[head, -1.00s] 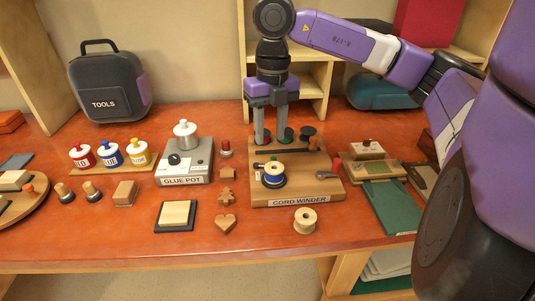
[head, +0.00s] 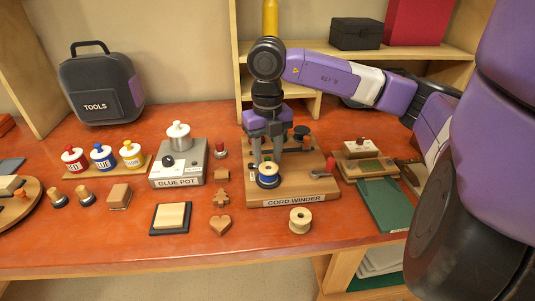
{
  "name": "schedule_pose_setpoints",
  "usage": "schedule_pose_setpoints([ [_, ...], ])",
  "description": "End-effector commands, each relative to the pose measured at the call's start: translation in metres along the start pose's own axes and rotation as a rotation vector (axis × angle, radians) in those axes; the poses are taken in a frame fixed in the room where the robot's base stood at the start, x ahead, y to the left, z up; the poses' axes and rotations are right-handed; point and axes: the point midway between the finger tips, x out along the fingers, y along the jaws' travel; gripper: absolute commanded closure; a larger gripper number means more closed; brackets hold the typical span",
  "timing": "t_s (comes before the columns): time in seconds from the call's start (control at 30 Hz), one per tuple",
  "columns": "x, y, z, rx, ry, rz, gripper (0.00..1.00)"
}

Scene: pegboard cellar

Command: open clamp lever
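The CORD WINDER (head: 294,201) is a wooden board on the red-brown bench, with a blue-rimmed spool of pale cord (head: 268,180) on it. A small grey lever with a red knob (head: 329,166) sits at the board's right edge. It looks like the clamp lever, but its exact position is hard to read. The fingers partly hide the dark bar across the board.
A loose wooden spool (head: 300,220) lies in front of the winder. The GLUE POT stand (head: 178,172) and small wooden shapes are to the left. A wooden fixture (head: 366,160) and a green mat (head: 384,204) are to the right. Shelves (head: 320,45) stand behind.

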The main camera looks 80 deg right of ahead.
Motion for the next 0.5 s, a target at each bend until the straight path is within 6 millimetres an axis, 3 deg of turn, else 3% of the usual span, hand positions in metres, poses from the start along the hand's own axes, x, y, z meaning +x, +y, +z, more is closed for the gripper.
schedule_pose_setpoints([
  [0.03, -0.0001, 0.0, 0.0, 0.0, 0.0, 0.0, 0.64],
  [0.2, -0.0003, 0.0, 0.0, 0.0, 0.0, 0.0, 0.97],
  [0.23, -0.0003, 0.0, 0.0, 0.0, 0.0, 0.0, 1.0],
  [0.5, 0.0004, -0.0002, 0.0006, -0.009, -0.001, 0.0, 1.0],
])
